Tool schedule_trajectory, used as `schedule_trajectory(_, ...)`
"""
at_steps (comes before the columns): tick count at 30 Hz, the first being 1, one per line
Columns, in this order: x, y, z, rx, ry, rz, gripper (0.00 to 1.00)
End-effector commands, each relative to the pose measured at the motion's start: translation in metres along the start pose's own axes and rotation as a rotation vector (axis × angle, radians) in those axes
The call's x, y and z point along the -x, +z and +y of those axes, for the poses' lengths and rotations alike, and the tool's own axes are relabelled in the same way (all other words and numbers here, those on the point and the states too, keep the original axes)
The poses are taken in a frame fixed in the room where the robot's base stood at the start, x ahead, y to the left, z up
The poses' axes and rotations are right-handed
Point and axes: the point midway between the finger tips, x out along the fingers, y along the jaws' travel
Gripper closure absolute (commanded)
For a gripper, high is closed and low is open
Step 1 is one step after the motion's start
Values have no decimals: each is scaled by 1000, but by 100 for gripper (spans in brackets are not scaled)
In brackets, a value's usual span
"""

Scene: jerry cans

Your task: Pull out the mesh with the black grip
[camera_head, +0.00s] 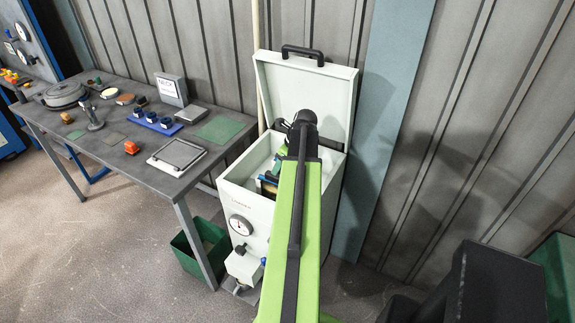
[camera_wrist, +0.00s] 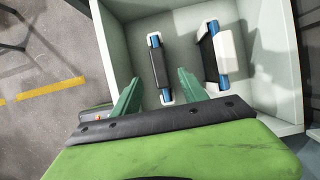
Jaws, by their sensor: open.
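A pale box (camera_head: 240,205) stands open in the head view, its lid (camera_head: 320,95) raised against the wall. In the wrist view, inside the box (camera_wrist: 262,112), there are two grips on blue rods. The left one is a black grip (camera_wrist: 158,66) with white end parts. The right one is a white grip (camera_wrist: 224,48) with a dark side face. Any mesh below them cannot be made out. My gripper (camera_wrist: 158,80) is open, its green fingers apart on either side of the black grip's near end. Whether they touch it cannot be told. In the head view my arm hides most of the gripper.
A grey workbench (camera_head: 110,140) with several small parts stands left of the box. A green bin (camera_head: 190,255) is on the floor beside the box. A gauge (camera_head: 241,225) is on the box front. The box walls stand close around my gripper.

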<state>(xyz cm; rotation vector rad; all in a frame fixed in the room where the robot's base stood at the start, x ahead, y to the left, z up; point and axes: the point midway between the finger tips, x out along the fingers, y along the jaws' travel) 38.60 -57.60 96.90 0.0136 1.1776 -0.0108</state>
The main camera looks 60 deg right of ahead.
Motion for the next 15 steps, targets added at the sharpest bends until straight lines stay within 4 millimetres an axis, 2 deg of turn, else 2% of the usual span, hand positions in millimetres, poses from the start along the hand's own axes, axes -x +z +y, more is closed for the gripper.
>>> schedule_trajectory(1, -22, -4, -1, 2, 0, 0, 49)
schedule_trajectory(6, -58, -3, -1, 1, 0, 0, 49)
schedule_trajectory(10, -76, -2, 0, 2, -1, 0, 49)
schedule_trajectory(15, -80, 0, 0, 2, -1, 0, 49)
